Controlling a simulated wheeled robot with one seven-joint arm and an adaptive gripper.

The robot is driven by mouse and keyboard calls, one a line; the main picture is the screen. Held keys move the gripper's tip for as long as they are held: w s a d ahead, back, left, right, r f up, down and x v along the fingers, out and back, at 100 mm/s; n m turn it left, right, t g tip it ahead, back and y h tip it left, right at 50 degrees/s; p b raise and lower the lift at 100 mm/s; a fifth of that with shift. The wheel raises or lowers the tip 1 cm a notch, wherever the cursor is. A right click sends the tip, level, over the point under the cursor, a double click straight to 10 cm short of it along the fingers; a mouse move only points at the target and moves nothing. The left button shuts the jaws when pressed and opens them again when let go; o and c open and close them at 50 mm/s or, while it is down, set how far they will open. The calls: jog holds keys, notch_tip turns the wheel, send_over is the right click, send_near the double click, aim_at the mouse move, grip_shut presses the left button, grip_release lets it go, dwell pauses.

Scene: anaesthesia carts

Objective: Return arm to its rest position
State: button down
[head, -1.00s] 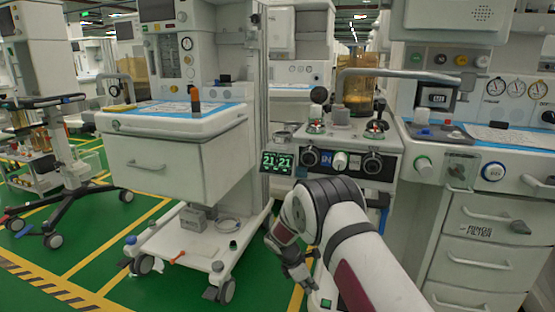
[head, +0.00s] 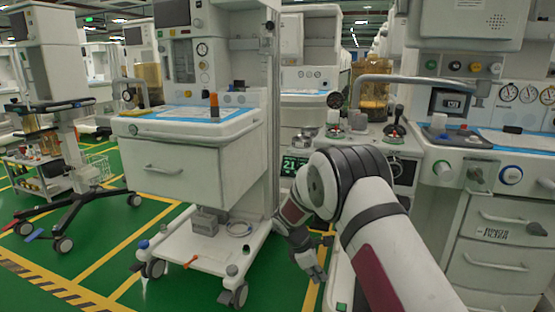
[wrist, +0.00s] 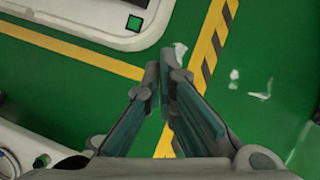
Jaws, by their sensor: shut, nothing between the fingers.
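My gripper (head: 318,277) hangs low in the head view, pointing down, to the right of the left cart's base. My arm rises from the lower right and bends down to it. In the wrist view my gripper (wrist: 164,82) has its fingertips together with nothing between them, above the green floor (wrist: 262,60) and its yellow line.
A white anaesthesia cart (head: 192,165) with a drawer and wheeled base stands left of my arm. Another cart with drawers (head: 500,262) stands close on the right. My arm covers part of the middle machine (head: 400,147). Open green floor (head: 185,290) lies at the lower left.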

jog(key=s+d+r+m+y, duration=0.1)
jog(key=s+d+r+m, duration=0.15)
jog(key=s+r, duration=0.6)
jog(key=s+d+r+m, duration=0.2)
jog(key=s+r+m, duration=0.25)
jog(key=r, duration=0.65)
jog(key=s+d+r+m+y, duration=0.1)
jog(key=s+d+r+m, duration=0.15)
jog(key=s+r, duration=0.6)
jog(key=s+r+m+y+p, duration=0.15)
jog(key=s+m, duration=0.25)
jog(key=s, duration=1)
jog(key=s+r+m+y, duration=0.25)
jog(key=s+m, duration=0.25)
jog(key=s, duration=1)
notch_tip(320, 180, up, 40)
jog(key=t+h+p, duration=0.1)
jog(key=t+p, duration=0.2)
jog(key=p, duration=3.4)
jog(key=shift+p, duration=0.35)
jog(key=shift+w+f+n, duration=0.1)
jog(key=shift+n, duration=0.15)
